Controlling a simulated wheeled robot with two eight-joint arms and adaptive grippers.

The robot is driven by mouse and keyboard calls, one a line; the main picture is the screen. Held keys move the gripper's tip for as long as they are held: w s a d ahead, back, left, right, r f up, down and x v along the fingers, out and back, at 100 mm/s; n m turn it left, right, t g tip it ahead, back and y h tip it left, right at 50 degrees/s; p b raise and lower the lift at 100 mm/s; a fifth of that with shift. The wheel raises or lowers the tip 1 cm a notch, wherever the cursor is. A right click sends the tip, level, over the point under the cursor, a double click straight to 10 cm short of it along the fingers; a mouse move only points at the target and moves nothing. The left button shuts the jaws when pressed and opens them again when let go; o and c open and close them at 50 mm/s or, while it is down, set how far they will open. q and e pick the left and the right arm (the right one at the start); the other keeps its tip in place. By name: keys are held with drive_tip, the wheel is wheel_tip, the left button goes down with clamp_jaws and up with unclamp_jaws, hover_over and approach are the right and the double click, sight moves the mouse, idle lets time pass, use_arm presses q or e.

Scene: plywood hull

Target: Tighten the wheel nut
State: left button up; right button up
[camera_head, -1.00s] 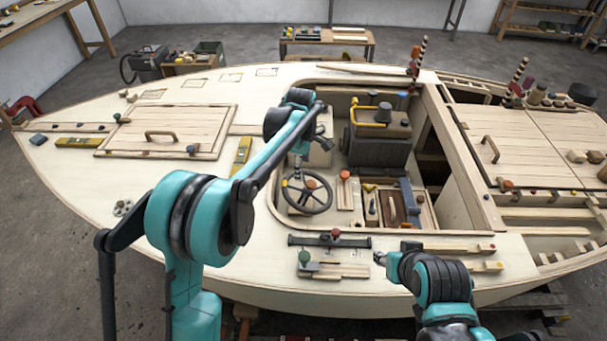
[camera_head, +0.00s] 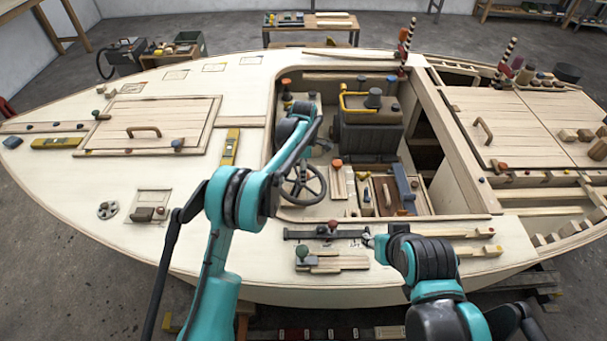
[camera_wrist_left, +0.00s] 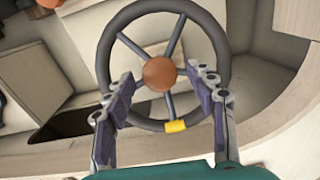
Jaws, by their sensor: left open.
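The dark steering wheel (camera_head: 303,183) stands in the cockpit, partly behind my left arm in the head view. In the left wrist view the wheel (camera_wrist_left: 163,12) has a yellow mark (camera_wrist_left: 175,126) on its rim and a round orange-brown wheel nut (camera_wrist_left: 160,73) at its hub. My left gripper (camera_wrist_left: 164,76) is open. Its two fingers lie either side of the nut in that view, with visible gaps; I cannot tell the height left. In the head view my left gripper (camera_head: 321,147) is over the wheel. My right gripper (camera_head: 369,239) is at the near deck edge; its fingers are too small to read.
A dark rail (camera_head: 326,234) and a block with a green knob (camera_head: 303,252) lie on the near deck, left of my right gripper. A dark engine box (camera_head: 368,135) with a yellow handle stands behind the wheel.

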use_arm(q)
drive_tip(key=shift+f, duration=0.25)
drive_tip(key=c, duration=1.2)
drive_tip(key=shift+o, duration=0.2)
drive_tip(key=shift+r+m, duration=0.1)
drive_tip(key=shift+m, duration=0.2)
drive_tip(key=m+g+p, duration=0.1)
drive_tip(key=m+p, duration=0.1)
drive_tip(key=m, duration=0.1)
drive_tip(key=shift+w, duration=0.15)
drive_tip(key=m+g+y+p, duration=0.1)
drive_tip(key=m, duration=0.4)
drive_tip(key=shift+w+d, duration=0.1)
drive_tip(key=shift+g, duration=0.3)
